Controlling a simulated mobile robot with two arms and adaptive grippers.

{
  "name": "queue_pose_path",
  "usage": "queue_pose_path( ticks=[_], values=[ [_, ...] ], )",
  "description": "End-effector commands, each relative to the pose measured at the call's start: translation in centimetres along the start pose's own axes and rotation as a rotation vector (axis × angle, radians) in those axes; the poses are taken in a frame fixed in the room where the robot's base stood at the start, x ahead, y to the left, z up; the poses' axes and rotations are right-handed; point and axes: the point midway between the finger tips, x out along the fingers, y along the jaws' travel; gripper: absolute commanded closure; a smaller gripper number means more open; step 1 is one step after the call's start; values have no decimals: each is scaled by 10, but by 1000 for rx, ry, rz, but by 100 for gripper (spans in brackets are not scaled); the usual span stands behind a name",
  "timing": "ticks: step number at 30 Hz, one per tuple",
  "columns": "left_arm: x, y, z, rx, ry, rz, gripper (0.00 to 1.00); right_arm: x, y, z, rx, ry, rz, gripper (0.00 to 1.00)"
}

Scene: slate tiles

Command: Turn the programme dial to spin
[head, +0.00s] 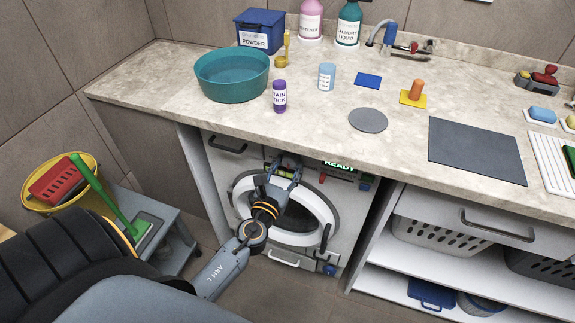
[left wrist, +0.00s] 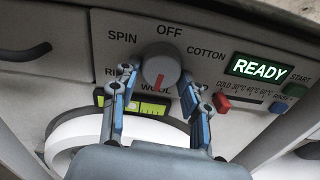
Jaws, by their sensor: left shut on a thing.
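The programme dial (left wrist: 160,64) is a round grey knob on the washing machine's front panel. Its red mark is on the lower part and points down towards WOOL. OFF is printed above it, SPIN at upper left, COTTON at upper right; the label at lower left is partly hidden. My left gripper (left wrist: 157,84) is shut on the dial, with one blue-grey finger on each side. In the head view my left gripper (head: 284,168) reaches the panel of the washing machine (head: 345,225) and hides the dial. My right gripper is not in view.
The lit display (left wrist: 259,67) reads READY. A red slider (left wrist: 222,103), a blue button (left wrist: 278,107) and a green START button (left wrist: 294,88) sit right of the dial. The worktop (head: 310,120) overhangs the panel. A grey stool (head: 165,230) stands at left.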

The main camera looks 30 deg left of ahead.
Motion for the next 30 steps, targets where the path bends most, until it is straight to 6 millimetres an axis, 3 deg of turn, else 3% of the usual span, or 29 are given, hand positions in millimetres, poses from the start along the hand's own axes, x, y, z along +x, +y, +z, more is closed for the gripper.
queue_pose_path(
  ticks=[30],
  values=[
    [2, 6, 9, 969, -4, 5, 86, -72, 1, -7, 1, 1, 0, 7]
  ],
)
